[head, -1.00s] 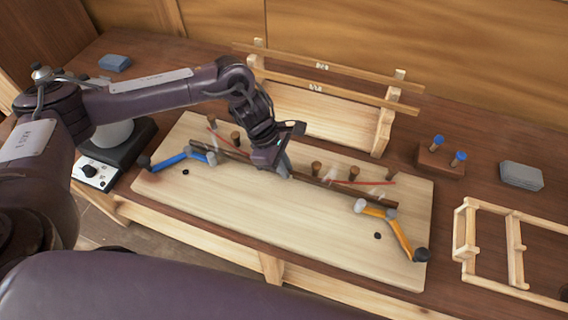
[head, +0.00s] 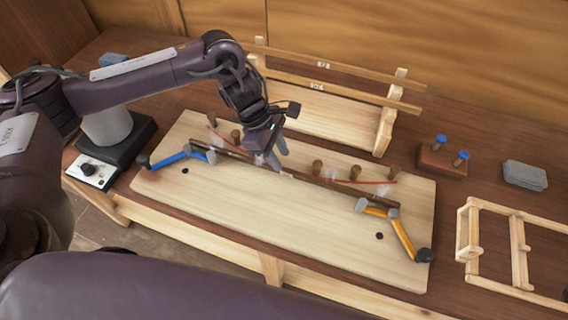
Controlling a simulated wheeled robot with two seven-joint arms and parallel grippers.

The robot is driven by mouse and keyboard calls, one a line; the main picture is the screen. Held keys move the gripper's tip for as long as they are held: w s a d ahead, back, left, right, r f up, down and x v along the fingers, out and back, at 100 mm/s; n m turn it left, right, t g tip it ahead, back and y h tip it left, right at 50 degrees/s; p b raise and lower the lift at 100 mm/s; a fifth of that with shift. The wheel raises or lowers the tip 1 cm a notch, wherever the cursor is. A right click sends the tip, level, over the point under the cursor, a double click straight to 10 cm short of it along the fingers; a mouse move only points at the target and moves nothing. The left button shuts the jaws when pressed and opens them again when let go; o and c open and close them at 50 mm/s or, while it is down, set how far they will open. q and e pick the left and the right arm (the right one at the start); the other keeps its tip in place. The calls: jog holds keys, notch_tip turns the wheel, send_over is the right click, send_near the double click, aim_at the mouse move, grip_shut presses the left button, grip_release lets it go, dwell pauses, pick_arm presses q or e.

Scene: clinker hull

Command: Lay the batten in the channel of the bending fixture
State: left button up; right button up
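The batten (head: 330,183) is a long dark brown strip. It lies slantwise over the pale board of the bending fixture (head: 240,205), in front of a row of brown pegs (head: 318,167), with faint white wisps around it. I cannot tell how deep it sits in the channel. A blue-handled clamp (head: 170,160) is near its left end and an orange-handled clamp (head: 402,238) near its right end. My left gripper (head: 272,160) is over the batten's left-middle part, fingers pointing down and looking apart, with nothing visibly held. My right gripper is out of view.
A wooden rack (head: 385,130) with two pale strips stands behind the fixture. To the right are a block with blue-topped pins (head: 440,160), grey pads (head: 525,175) and a wooden frame (head: 470,235). A control box (head: 92,172) is at the left.

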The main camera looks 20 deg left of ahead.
pick_arm(q)
jog(key=b+v, duration=0.1)
jog(key=v, duration=0.6)
jog(key=shift+a+r, duration=0.2)
jog(key=shift+r, duration=0.15)
